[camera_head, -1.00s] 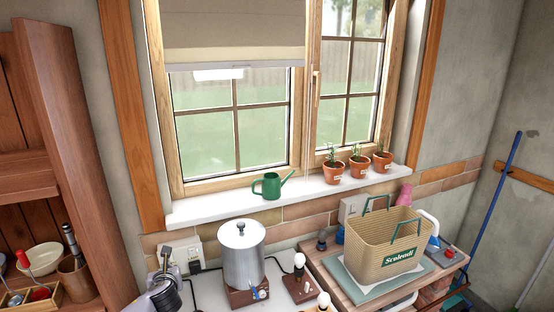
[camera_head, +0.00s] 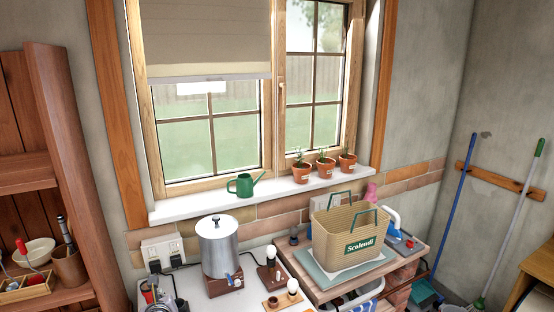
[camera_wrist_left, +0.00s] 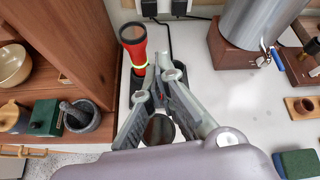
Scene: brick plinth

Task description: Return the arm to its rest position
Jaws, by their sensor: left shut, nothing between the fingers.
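My left gripper (camera_head: 161,298) shows at the bottom edge of the head view, low over the white worktop (camera_head: 196,293). In the left wrist view my left gripper (camera_wrist_left: 168,66) has its fingertips together with nothing between them. A red torch (camera_wrist_left: 136,50) with a dark top stands just beyond the fingertips; I cannot tell whether they touch. My right gripper is not in view.
A metal urn (camera_head: 219,250) stands on the worktop to the right of the gripper. A wooden shelf unit (camera_head: 62,150) rises on the left. A Scolendi basket (camera_head: 345,234) stands further right. A mortar (camera_wrist_left: 82,118) sits on a shelf.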

